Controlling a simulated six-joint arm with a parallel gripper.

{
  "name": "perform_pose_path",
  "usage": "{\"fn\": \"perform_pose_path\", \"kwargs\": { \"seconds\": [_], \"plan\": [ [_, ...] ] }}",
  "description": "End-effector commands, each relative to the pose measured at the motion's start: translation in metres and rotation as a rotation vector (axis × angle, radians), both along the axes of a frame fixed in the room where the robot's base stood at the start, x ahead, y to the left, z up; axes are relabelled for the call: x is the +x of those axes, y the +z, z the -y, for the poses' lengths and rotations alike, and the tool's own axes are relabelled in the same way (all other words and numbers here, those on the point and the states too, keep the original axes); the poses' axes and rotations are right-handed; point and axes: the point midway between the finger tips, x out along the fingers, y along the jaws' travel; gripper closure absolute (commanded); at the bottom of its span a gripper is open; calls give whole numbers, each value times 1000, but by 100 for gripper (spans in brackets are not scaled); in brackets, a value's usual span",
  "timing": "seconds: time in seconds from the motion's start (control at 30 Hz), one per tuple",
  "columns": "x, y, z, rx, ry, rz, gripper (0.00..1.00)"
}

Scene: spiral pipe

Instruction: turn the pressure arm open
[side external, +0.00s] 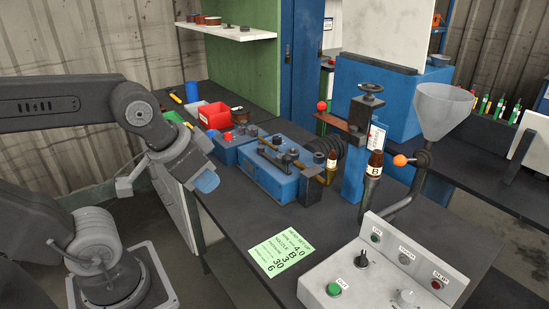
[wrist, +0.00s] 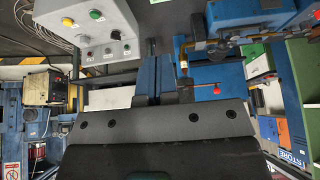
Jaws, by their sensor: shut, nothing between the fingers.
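My gripper (side external: 205,183) hangs left of the blue machine (side external: 273,178) in the side view, apart from it, with its blue fingers together and empty. The fingers also show closed in the wrist view (wrist: 152,78). A brown flat arm (side external: 343,124) with a red ball knob (side external: 322,106) sticks out left from the blue upright post (side external: 357,150). The post has a black handwheel (side external: 370,88) on top. A dark lever with an orange knob (side external: 400,160) is by the grey funnel (side external: 440,108). Another red knob (side external: 228,136) is on the machine. I cannot tell which is the pressure arm.
A control box (side external: 385,265) with buttons stands at the front right of the dark bench. A green note (side external: 281,242) lies left of it. Brown bottles marked B (side external: 375,166) stand by the post. Red bins (side external: 214,116) sit at the back left.

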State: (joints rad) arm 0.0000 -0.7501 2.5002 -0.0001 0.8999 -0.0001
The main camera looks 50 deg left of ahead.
Motion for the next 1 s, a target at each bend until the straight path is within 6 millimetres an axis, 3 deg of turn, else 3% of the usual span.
{"fn": "perform_pose_path", "kwargs": {
  "seconds": [0.17,0.27,0.43,0.6,0.77,1.0],
  "plan": [
    [11,8,-3,-6,24,-16,83],
    [33,22,-8,-20,71,-48,73],
    [92,48,-27,-54,197,-131,57],
    [156,58,-53,-89,329,-212,42],
    [214,51,-85,-121,455,-289,42],
    [287,14,-140,-164,638,-396,42]
  ]
}}
